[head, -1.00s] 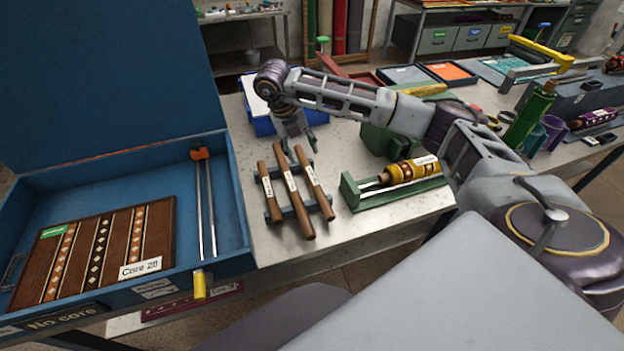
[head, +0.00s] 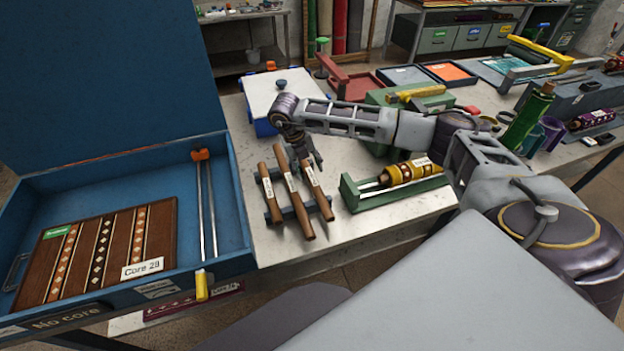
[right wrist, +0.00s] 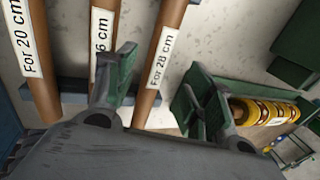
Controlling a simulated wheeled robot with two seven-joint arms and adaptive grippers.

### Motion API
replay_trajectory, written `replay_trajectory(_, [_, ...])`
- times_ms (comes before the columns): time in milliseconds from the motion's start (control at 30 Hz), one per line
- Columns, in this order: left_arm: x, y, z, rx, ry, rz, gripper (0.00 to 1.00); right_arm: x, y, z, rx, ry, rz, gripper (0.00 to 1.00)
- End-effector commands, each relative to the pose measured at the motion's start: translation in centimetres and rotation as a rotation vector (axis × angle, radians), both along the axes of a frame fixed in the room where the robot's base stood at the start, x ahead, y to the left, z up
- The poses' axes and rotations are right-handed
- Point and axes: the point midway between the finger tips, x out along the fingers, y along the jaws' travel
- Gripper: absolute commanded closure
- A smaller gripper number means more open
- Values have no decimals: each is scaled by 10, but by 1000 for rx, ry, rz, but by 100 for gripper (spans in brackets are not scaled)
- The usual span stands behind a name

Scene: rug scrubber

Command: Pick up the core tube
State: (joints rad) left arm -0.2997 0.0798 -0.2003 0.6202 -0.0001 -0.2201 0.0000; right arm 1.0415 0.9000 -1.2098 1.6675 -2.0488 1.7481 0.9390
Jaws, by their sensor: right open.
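Three brown core tubes lie side by side on a dark rack (head: 272,216): a left one (head: 264,172), a middle one (head: 298,208) and a right one (head: 322,203). In the right wrist view the left tube (right wrist: 37,85) reads "For 20 cm", the middle label ends in "6 cm", and the right tube (right wrist: 160,62) reads "For 28 cm". My right gripper (head: 310,162) is open above the far end of the right tube. In the right wrist view its fingers (right wrist: 158,80) appear either side of that tube; contact cannot be told. My left gripper is not in view.
The open blue case (head: 228,205) at left holds a patterned panel (head: 100,250) tagged "Core 28". A green stand (head: 375,200) with a yellow patterned roll (head: 405,172) sits right of the rack. A blue box with a white top (head: 268,95) stands behind.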

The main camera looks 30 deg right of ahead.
Motion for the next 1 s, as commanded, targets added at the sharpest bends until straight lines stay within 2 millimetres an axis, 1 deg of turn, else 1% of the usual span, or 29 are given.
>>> replay_trajectory(100, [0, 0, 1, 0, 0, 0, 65, -1, -1, -4, -1, 1, 0, 47])
replay_trajectory(433, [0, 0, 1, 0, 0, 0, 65, -1, -1, -5, 0, 1, 0, 47])
replay_trajectory(567, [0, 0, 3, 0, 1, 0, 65, -2, -2, -10, 0, 2, -1, 47])
replay_trajectory(667, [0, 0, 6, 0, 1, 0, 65, -5, -3, -17, -1, 2, -1, 47])
replay_trajectory(833, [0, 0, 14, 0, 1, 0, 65, -9, -4, -35, -1, 3, -1, 47])
replay_trajectory(1000, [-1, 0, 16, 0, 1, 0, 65, -9, -8, -51, 0, 1, 0, 47])
